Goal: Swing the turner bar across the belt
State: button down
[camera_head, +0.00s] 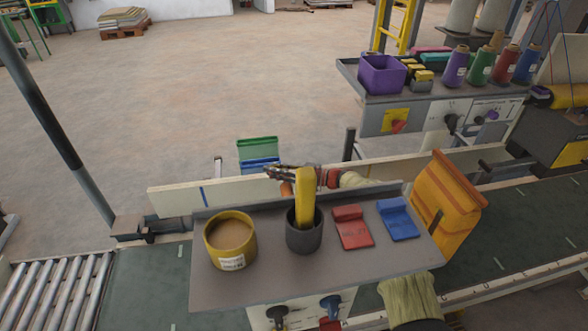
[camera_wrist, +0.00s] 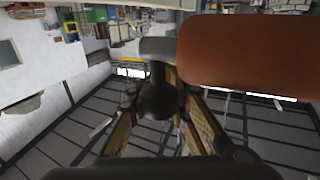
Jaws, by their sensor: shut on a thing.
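My gripper (camera_head: 278,174) is at the far side of the belt in the head view, behind a yellow-handled tool. It is shut on an orange-brown grip (camera_head: 286,188), which seems to be the handle of the turner bar. In the wrist view this grip (camera_wrist: 250,52) is a large rounded shape at the upper right, close to the camera. The rest of the bar is hidden behind the tray, so its angle cannot be told. The green belt (camera_head: 145,285) shows at the left and again at the right. An orange sack (camera_head: 447,205) stands at the right of the tray.
A grey tray (camera_head: 270,285) in front holds a yellow tin (camera_head: 230,262), a dark cup (camera_head: 304,240), a red clip (camera_head: 353,228) and a blue clip (camera_head: 398,219). A cream rail (camera_head: 175,199) runs behind. A shelf of thread cones (camera_head: 480,66) is at upper right.

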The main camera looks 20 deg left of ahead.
jog(key=shift+s+a+n+g, duration=0.3)
jog(key=shift+s+a+g, duration=0.2)
jog(key=shift+s+a, duration=0.35)
jog(key=shift+w+a, duration=0.1)
jog(key=shift+a, duration=0.05)
jog(key=c, duration=2.2)
grip_release()
jog(key=shift+o, duration=1.4)
jog(key=shift+a, duration=0.3)
jog(key=shift+o, duration=1.4)
jog(key=shift+d, duration=0.2)
jog(key=shift+d, duration=0.1)
jog(key=w+d, duration=0.2)
jog(key=d, duration=0.9)
jog(key=shift+d, duration=0.35)
jog(key=shift+f, duration=0.1)
